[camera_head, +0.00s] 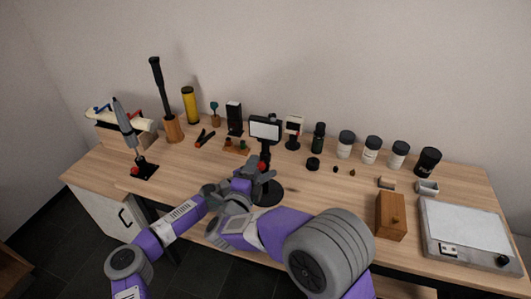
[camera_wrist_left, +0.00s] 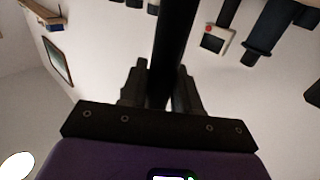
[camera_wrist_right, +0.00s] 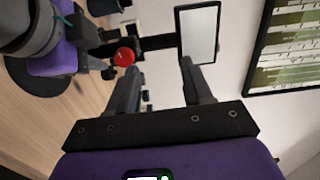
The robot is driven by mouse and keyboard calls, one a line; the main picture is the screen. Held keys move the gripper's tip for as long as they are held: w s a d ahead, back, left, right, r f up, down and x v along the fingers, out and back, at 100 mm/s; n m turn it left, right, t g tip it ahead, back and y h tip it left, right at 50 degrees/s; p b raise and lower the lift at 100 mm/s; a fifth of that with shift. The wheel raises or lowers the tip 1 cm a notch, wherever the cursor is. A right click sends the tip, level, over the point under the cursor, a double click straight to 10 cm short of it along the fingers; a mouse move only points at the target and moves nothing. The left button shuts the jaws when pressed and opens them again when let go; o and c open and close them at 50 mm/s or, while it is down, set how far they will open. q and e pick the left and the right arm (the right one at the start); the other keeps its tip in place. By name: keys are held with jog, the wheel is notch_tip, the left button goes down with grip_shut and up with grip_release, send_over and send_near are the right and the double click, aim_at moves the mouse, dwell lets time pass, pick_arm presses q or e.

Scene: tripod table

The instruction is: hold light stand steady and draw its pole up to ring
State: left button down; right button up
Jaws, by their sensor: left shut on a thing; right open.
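The light stand has a round black base (camera_head: 268,194), a dark pole and a white lamp panel (camera_head: 265,129). A red knob (camera_head: 262,166) sits on the pole below the panel. The knob (camera_wrist_right: 124,57) and panel (camera_wrist_right: 198,35) also show in the right wrist view. My left gripper (camera_wrist_left: 160,85) is shut on the pole (camera_wrist_left: 174,35), low on the stand. My right gripper (camera_wrist_right: 158,72) is open and empty. One fingertip is close to the knob and the other close to the panel's lower end. My arms crowd together in the head view and partly hide the hands.
A wooden box (camera_head: 391,216) and a flat grey device (camera_head: 468,238) stand on the table's right. A small stand with a grey tool (camera_head: 127,125) is at the left. The table right of the base is clear.

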aim_at(265, 145)
jog(key=w+d+n+y, duration=0.1)
jog(key=w+n, duration=0.2)
jog(key=n, duration=0.3)
jog(key=w+d+n+y, duration=0.1)
jog(key=w+n, duration=0.3)
jog(key=n, duration=0.3)
jog(key=w+d+r+n+y, duration=0.1)
jog(key=w+n, duration=0.3)
jog(key=n, duration=0.3)
jog(key=shift+w+d+t+y, duration=0.2)
jog(key=shift+t+y, duration=0.1)
jog(key=shift+t, duration=0.1)
grip_shut()
